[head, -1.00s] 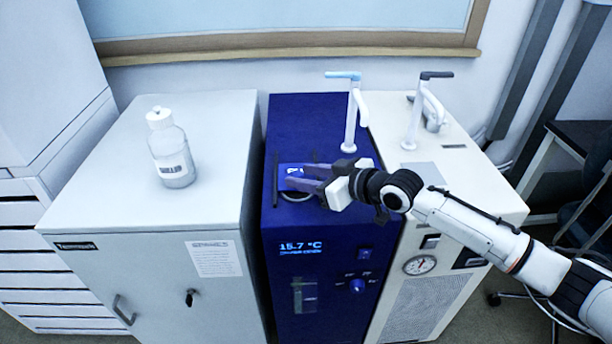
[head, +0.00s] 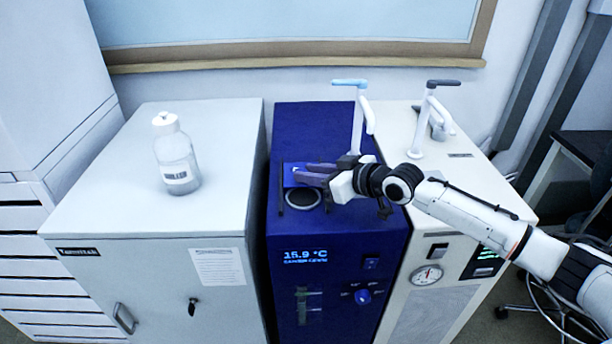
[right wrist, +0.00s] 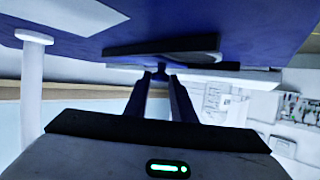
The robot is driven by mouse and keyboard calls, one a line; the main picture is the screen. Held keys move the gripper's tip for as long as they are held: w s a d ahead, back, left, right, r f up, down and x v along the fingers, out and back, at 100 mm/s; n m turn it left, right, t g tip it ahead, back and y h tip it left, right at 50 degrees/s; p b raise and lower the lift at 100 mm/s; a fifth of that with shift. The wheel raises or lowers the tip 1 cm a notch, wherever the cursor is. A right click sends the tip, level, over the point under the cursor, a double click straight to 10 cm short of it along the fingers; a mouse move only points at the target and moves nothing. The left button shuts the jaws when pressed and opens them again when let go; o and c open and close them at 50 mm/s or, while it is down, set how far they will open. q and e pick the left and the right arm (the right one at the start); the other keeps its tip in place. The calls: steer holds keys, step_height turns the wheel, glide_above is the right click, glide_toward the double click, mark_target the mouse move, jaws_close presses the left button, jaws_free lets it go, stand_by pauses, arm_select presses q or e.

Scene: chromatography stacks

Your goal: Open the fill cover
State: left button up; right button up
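The blue unit (head: 335,225) stands in the middle, its display reading 15.9 °C. The blue fill cover (head: 291,172) appears tilted up behind the port, partly hidden by my right gripper (head: 308,173). In the right wrist view the two fingers run close together, with a small dark piece (right wrist: 160,73) between their tips. It looks like part of the cover, and the fingers seem shut on it. My left gripper is out of view.
A grey cabinet (head: 150,215) on the left carries a white-capped bottle (head: 176,160). A cream unit (head: 455,185) with a gauge stands on the right. A blue-topped tap post (head: 358,120) and a dark-topped post (head: 428,120) rise close behind my right gripper.

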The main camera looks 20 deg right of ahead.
steer(key=o, duration=0.4)
steer(key=shift+c, duration=0.2)
steer(key=shift+s, duration=0.1)
steer(key=shift+s+d+r, duration=0.15)
steer(key=shift+s+d, duration=0.05)
steer(key=shift+s, duration=0.1)
steer(key=v, duration=0.8)
steer(key=shift+s+d, duration=0.15)
steer(key=shift+s, duration=0.1)
steer(key=shift+s+d+r, duration=0.1)
steer(key=shift+s+r, duration=0.15)
steer(key=shift+s, duration=0.1)
steer(key=shift+f, duration=0.1)
